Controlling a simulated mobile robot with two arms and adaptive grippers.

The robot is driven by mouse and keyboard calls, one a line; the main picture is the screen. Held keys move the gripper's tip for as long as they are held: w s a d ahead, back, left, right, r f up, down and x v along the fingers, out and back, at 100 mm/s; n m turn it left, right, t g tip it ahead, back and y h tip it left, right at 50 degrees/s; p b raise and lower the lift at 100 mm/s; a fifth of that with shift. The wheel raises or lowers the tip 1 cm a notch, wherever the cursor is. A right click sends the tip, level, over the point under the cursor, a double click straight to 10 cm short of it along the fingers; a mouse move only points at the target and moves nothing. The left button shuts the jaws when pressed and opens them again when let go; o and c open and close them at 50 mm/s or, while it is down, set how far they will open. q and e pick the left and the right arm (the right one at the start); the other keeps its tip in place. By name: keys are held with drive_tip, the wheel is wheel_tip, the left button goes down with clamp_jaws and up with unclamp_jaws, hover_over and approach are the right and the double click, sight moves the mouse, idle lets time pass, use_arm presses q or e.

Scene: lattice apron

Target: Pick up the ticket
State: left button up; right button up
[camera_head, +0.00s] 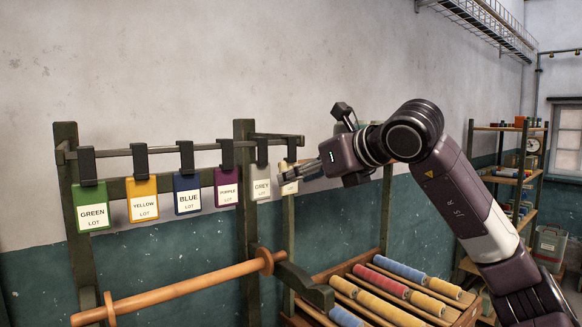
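Several lot tickets hang in a row from dark clips on a wooden rail. They are a green ticket (92,226), a yellow ticket (142,191), a blue ticket (187,183), a purple ticket (227,177) and a grey ticket (261,175). My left gripper is not in view.
A wooden roller (190,287) crosses the front of the frame below the tickets. A slatted rack (452,312) with blue, red and yellow rolls stands below my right arm. Shelves (508,180) stand at the far right.

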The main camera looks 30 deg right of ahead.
sight(288, 194)
drive_tip(key=x, duration=0.4)
drive_tip(key=shift+w+f+p, duration=0.1)
drive_tip(key=shift+w+p, duration=0.05)
drive_tip(key=shift+p, duration=0.2)
drive_tip(key=shift+s, duration=0.25)
drive_tip(key=shift+c, duration=1.9)
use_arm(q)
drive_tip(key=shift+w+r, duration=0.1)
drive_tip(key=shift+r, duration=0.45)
use_arm(e)
drive_tip(key=shift+w, duration=0.1)
drive_tip(key=c, duration=0.4)
